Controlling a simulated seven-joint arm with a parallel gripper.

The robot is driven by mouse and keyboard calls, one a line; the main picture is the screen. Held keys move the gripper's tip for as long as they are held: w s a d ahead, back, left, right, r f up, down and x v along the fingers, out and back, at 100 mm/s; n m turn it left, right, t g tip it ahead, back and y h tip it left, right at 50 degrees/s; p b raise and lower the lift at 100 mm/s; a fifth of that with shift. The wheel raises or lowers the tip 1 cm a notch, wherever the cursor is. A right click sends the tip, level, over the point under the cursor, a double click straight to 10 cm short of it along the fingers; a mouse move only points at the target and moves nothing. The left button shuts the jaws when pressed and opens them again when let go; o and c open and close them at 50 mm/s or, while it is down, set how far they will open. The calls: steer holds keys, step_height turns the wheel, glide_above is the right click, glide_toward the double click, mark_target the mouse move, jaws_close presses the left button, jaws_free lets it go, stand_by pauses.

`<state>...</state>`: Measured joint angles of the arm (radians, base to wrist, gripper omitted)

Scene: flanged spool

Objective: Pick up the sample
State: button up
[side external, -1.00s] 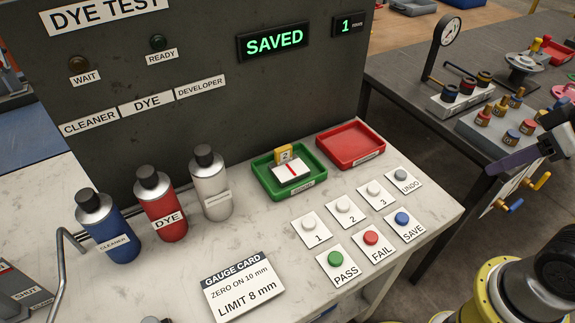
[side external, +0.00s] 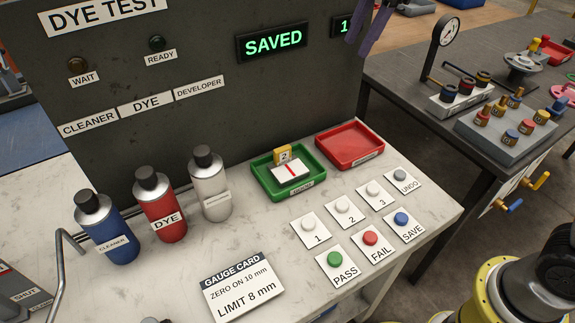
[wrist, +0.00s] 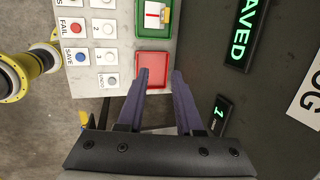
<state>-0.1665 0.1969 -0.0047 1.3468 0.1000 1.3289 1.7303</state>
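The sample is a small white block with a red line (side external: 291,171) and a yellow tag marked 2 (side external: 283,154). It sits in the green tray (side external: 262,186) on the marble bench. In the side view only the purple fingers (side external: 370,18) show at the top, in front of the small display.
An empty red tray (side external: 349,146) stands right of the green one. Buttons, including PASS (side external: 335,259) and SAVE (side external: 402,218), lie in front. Cleaner, dye and developer cans (side external: 211,185) stand at left. The dark panel (side external: 215,55) rises behind and its display reads SAVED.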

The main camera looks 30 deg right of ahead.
steer(key=w+a+f+g, duration=0.1)
steer(key=w+a+f, duration=0.3)
steer(key=w+f, duration=0.15)
steer(key=g, duration=0.2)
glide_above(282, 148)
steer(key=f, duration=1.8)
steer(key=shift+s+d, duration=0.2)
steer(key=shift+d, duration=0.15)
steer(key=shift+w+a+f, duration=0.1)
steer(key=shift+a+f, duration=0.1)
steer(key=shift+f, duration=1.3)
steer(key=shift+w+a+f, duration=0.1)
steer(key=shift+a+f, duration=0.05)
steer(key=shift+f, duration=1.3)
jaws_close()
steer(key=shift+r, duration=0.2)
